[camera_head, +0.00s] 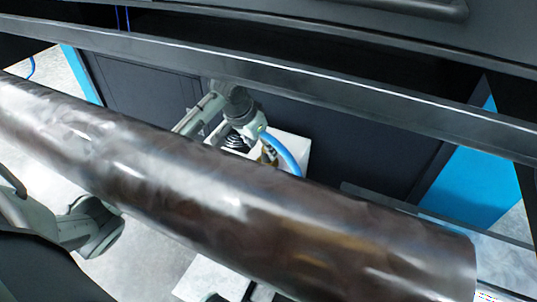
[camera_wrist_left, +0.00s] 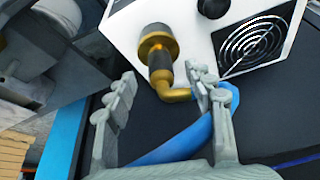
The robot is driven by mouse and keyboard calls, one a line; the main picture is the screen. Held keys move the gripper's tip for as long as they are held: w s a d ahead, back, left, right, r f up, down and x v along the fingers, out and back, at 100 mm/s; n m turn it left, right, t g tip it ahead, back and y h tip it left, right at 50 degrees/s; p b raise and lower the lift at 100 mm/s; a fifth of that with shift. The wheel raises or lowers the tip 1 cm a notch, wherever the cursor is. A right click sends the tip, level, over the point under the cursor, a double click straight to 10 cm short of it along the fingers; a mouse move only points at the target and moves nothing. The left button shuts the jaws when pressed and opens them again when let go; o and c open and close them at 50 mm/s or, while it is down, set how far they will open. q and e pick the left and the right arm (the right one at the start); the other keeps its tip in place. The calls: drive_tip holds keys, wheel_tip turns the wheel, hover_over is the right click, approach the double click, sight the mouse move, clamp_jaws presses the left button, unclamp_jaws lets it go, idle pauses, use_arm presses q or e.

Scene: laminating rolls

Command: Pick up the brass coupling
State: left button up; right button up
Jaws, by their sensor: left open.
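The brass coupling (camera_wrist_left: 161,58) sticks out of the front of a white box (camera_wrist_left: 190,25) in the left wrist view. It has a dark ring and bends into a brass elbow that meets a blue hose (camera_wrist_left: 180,143). My left gripper (camera_wrist_left: 160,76) is open, its fingers on either side of the coupling, with the right finger near the elbow and hose. I cannot tell if that finger touches them. In the head view the left gripper (camera_head: 252,130) is by the box, and the coupling (camera_head: 267,155) shows only in small part above the roll. My right gripper is not in view.
A large dark shiny roll (camera_head: 200,185) crosses the head view and hides much behind it. A dark rail (camera_head: 300,85) runs behind. The box has a black knob (camera_wrist_left: 208,70) and a round fan grille (camera_wrist_left: 252,45) right of the coupling.

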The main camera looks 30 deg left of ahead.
sight(267, 157)
use_arm(q)
drive_tip(key=shift+w+x, duration=0.2)
drive_tip(key=shift+x, duration=0.95)
drive_tip(key=shift+w+x, duration=0.15)
drive_tip(key=shift+x, duration=1.05)
drive_tip(key=shift+d+r, duration=0.1)
drive_tip(key=shift+r, duration=0.1)
clamp_jaws()
